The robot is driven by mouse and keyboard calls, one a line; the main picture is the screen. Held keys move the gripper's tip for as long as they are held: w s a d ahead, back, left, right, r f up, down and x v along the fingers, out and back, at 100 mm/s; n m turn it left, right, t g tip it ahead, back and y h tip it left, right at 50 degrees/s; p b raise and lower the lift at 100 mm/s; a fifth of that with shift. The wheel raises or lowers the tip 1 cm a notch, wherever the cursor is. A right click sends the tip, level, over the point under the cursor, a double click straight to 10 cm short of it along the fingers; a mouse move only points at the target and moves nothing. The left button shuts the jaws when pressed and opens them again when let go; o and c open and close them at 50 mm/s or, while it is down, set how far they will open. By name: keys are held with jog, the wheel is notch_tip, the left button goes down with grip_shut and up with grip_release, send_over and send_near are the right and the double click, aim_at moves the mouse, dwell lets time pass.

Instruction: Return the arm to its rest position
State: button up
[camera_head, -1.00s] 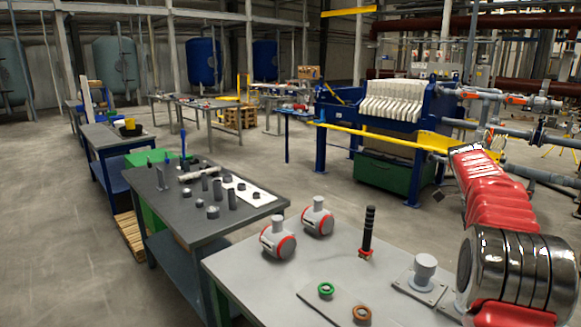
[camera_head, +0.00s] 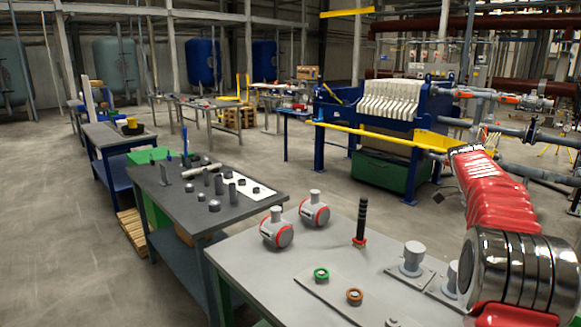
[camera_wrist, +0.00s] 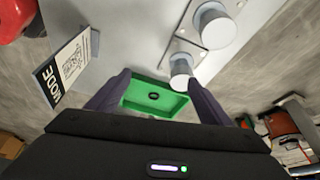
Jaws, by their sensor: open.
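My red arm (camera_head: 490,200) with its silver ringed joint rises along the right side of the head view. My gripper (camera_wrist: 155,88) shows only in the wrist view. Its two dark fingers are spread apart, with nothing held between them. I cannot judge the gap between fingers and tray.
A grey table (camera_head: 235,257) stands close in front, holding two red-and-white valves (camera_head: 276,230), a black handle (camera_head: 361,222), green (camera_head: 321,274) and brown (camera_head: 354,296) rings, and round metal posts (camera_head: 413,258). The filter press (camera_head: 400,100) stands behind. Open floor lies left.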

jog(key=s+a+f+n+t+y, duration=0.1)
jog(key=a+f+n, duration=0.2)
jog(key=a+n, duration=0.3)
jog(key=s+a+f+n+t, duration=0.1)
jog(key=s+a+f+n, duration=0.1)
jog(key=a+n, duration=0.4)
jog(key=s+a+r+n+t+y, duration=0.1)
jog(key=s+a+n+t, duration=0.2)
jog(key=s+a+n, duration=0.3)
jog(key=s+a+r+n+t+y, duration=0.1)
jog(key=s+a+n, duration=0.6)
jog(key=s+a, duration=0.8)
jog(key=a+r+t, duration=0.1)
jog(key=a+t, duration=0.1)
jog(key=a, duration=0.3)
jog(key=shift+s+a+r+n+t, duration=0.2)
jog(key=shift+s+n+t, duration=0.05)
jog(key=shift+n+t, duration=0.05)
